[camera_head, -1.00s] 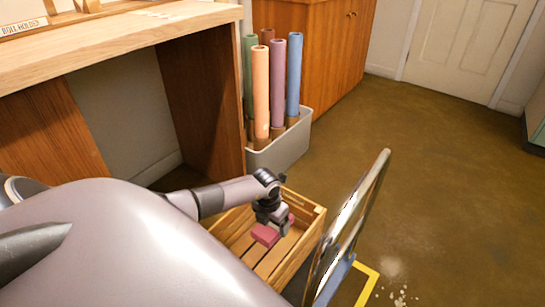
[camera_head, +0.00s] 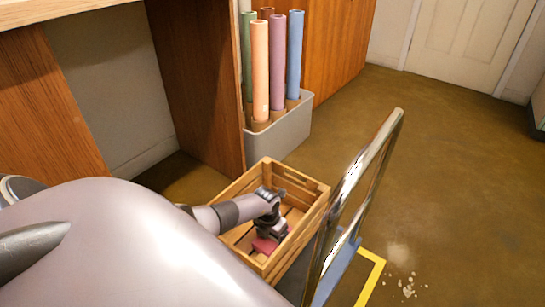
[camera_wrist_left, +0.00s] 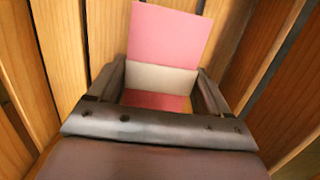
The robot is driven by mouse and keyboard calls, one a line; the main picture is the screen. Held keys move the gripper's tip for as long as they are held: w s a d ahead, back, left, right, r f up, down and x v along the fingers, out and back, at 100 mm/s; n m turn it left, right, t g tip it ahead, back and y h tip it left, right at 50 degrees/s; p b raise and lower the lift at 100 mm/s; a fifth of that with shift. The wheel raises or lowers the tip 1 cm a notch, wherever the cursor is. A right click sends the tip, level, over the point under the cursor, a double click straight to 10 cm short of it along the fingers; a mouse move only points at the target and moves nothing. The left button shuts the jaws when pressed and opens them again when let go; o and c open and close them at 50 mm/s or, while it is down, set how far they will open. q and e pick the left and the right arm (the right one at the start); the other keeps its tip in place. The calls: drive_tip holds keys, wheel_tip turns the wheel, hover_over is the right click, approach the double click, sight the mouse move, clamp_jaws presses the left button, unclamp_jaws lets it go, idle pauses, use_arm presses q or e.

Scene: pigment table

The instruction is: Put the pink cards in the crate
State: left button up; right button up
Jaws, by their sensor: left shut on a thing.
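My right gripper is not in view.
A metal rail (camera_head: 352,190) rises close to the right of the crate. A grey bin (camera_head: 283,138) with several coloured rolls stands behind it, beside the wooden table panel (camera_head: 195,85). Yellow floor tape (camera_head: 372,272) lies at lower right. The floor right of the rail is mostly open.

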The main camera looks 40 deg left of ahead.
sight(270, 238)
use_arm(q)
drive_tip(key=shift+f, duration=0.3)
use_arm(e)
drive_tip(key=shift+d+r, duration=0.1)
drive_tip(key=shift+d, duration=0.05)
use_arm(q)
drive_tip(key=shift+f, duration=0.1)
drive_tip(key=o, duration=1.1)
drive_tip(key=shift+r, duration=0.25)
drive_tip(key=r+p, duration=0.2)
drive_tip(key=r, duration=0.1)
drive_tip(key=s+r+p, duration=0.1)
drive_tip(key=r+p, duration=0.5)
drive_tip(key=r, duration=0.1)
drive_tip(key=shift+s+d, duration=0.1)
drive_tip(key=shift+s, duration=0.1)
drive_tip(key=shift+s+r+p, duration=0.2)
drive_tip(key=shift+r+p, duration=0.25)
drive_tip(key=shift+r, duration=0.35)
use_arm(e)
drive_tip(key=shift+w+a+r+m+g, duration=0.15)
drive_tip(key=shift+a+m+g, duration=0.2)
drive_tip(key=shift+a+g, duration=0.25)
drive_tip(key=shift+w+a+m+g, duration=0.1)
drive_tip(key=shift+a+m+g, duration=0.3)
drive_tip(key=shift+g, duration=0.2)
